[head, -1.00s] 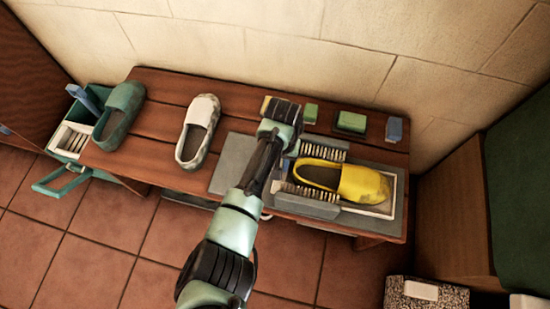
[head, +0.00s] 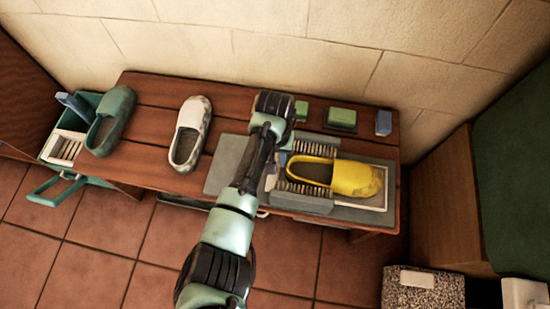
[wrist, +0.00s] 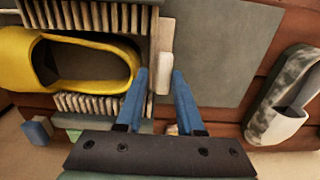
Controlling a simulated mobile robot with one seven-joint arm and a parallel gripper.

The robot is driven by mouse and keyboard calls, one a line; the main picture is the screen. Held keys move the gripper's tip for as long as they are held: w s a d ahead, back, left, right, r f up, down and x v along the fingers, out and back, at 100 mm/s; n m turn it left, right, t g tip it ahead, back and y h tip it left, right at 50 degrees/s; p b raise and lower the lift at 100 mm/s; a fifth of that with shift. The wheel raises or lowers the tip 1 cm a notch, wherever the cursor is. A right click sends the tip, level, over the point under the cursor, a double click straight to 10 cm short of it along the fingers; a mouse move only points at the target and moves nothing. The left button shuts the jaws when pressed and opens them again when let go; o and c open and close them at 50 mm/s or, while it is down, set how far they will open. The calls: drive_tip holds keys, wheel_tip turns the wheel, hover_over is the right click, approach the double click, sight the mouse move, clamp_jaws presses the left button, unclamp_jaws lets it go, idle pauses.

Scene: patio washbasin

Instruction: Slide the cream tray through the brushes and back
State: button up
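The cream tray (head: 375,202) lies on a grey base plate, with a yellow slip-on shoe (head: 345,178) on it. Its left part passes between two brush blocks, the far one (head: 317,147) and the near one (head: 302,200). My gripper (wrist: 160,73) is open in the wrist view, its blue fingers apart. A cream upright piece at the tray's end (wrist: 166,48) shows near and between the fingertips; I cannot tell whether they touch it. In the head view my arm hides most of this end, and a blue finger shows beside the brushes.
Grey-white (head: 190,133) and green (head: 110,120) shoes stand on the wooden bench (head: 155,155) to the left. Green blocks (head: 341,117) and a blue block (head: 383,122) lie behind the brushes. A green caddy (head: 62,150) is far left. Bare grey plate (wrist: 220,50) lies beside the tray's end.

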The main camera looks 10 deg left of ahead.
wheel_tip(320, 180, up, 10)
drive_tip(key=p, duration=0.3)
drive_tip(key=shift+r, duration=0.2)
